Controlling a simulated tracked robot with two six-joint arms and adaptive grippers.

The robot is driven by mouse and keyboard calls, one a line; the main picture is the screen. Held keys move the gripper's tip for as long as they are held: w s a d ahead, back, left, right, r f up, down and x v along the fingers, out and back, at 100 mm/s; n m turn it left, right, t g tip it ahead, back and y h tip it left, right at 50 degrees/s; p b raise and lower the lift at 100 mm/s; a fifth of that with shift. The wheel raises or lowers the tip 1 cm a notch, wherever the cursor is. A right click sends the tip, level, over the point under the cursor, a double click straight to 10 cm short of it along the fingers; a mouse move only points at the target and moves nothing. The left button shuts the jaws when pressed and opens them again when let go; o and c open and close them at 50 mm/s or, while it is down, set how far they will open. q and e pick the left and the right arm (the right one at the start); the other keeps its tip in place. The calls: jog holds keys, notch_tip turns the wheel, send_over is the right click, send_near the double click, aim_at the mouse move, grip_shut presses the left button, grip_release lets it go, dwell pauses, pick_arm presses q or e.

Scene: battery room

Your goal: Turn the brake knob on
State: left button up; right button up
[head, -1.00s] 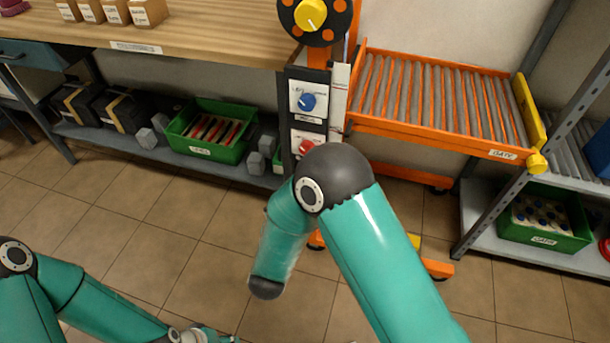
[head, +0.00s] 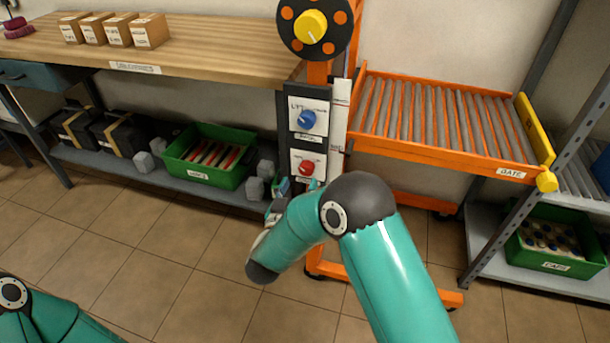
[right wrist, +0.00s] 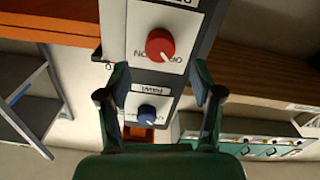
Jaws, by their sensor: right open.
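The red knob (head: 306,167) sits on a white plate on the dark control post, below a blue knob (head: 307,119). In the right wrist view, which is upside down, the red knob (right wrist: 160,45) has OFF and ON marks and a white pointer line; its name label is cut off. The blue knob (right wrist: 147,113) there has a label that seems to read PAWL. My right gripper (head: 284,192) is just below and left of the red knob, partly hidden by my arm. Its fingers (right wrist: 160,82) are spread and empty, apart from the knob. My left gripper is out of view.
A yellow knob (head: 311,26) on a black disc tops the post. The orange roller rack (head: 424,155) stands to the right, the wooden bench (head: 230,50) to the left. A green bin (head: 208,175) and grey blocks lie on the low shelf. Tiled floor is clear in front.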

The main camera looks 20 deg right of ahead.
aim_at(308, 174)
jog(key=shift+x, duration=2.25)
jog(key=c, duration=1)
jog(key=shift+d, duration=0.15)
jog(key=shift+c, duration=0.7)
jog(key=shift+b, duration=0.4)
jog(key=shift+f+m+b, duration=0.2)
jog(key=shift+m+b, duration=1)
jog(key=m+b, duration=0.4)
jog(key=b, duration=0.1)
jog(key=m+b, duration=0.4)
jog(key=b, duration=0.1)
jog(key=m+b, duration=0.5)
jog(key=shift+s+d+f, duration=0.15)
jog(key=shift+d+f, duration=0.05)
jog(key=shift+f, duration=0.1)
jog(key=shift+r+m+b, duration=0.15)
jog(key=shift+m+b, duration=1.25)
